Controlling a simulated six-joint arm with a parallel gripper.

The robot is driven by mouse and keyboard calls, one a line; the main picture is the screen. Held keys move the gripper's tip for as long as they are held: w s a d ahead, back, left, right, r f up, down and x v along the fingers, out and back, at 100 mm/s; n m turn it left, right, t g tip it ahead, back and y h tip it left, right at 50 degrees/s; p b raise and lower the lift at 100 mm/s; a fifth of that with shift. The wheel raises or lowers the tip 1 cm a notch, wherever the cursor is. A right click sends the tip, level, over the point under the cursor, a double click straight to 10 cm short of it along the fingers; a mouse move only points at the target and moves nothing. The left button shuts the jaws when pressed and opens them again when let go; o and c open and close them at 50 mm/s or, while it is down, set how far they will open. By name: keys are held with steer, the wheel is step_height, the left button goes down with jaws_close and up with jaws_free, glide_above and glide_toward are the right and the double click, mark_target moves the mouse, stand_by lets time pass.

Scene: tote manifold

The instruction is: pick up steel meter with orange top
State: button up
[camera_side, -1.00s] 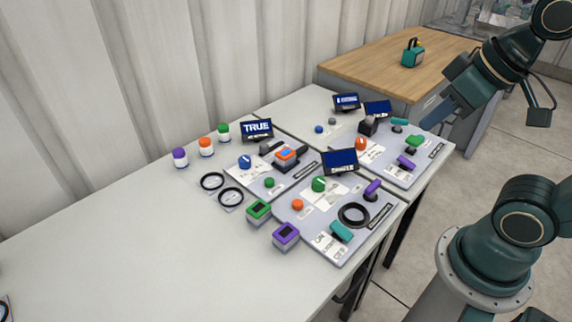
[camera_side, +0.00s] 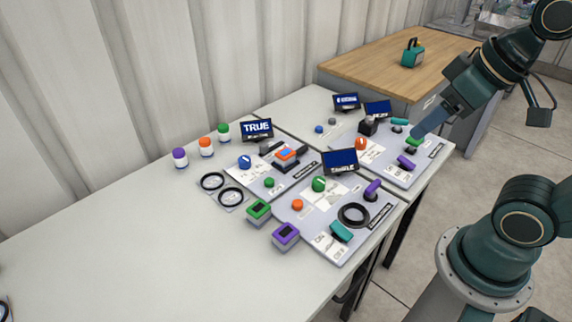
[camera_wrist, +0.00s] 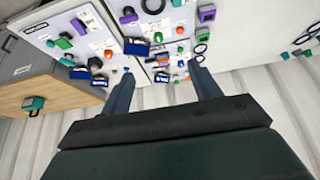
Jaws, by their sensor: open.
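The steel meter with an orange top (camera_side: 286,153) has a small blue screen and sits in a dark holder on the back left panel in the side view. My gripper (camera_side: 424,128) is in the air over the right-hand panels, well to the right of the meter. In the wrist view its two fingers (camera_wrist: 162,84) are spread apart with nothing between them.
A green meter (camera_side: 258,210) and a purple meter (camera_side: 286,235) stand at the front panel. Upright screens, including the TRUE screen (camera_side: 257,129), and knobs rise from the panels. Black rings (camera_side: 213,181) lie to the left.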

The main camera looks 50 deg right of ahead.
steer(key=n+g+y, duration=0.5)
steer(key=n+g, duration=0.1)
steer(key=n, duration=1.2)
glide_above(285, 152)
steer(key=d, duration=0.5)
step_height(285, 152, down, 16)
steer(key=shift+f, duration=0.2)
steer(key=shift+h, duration=0.3)
steer(key=shift+x, duration=4.25)
steer(key=shift+w+a+f, duration=0.1)
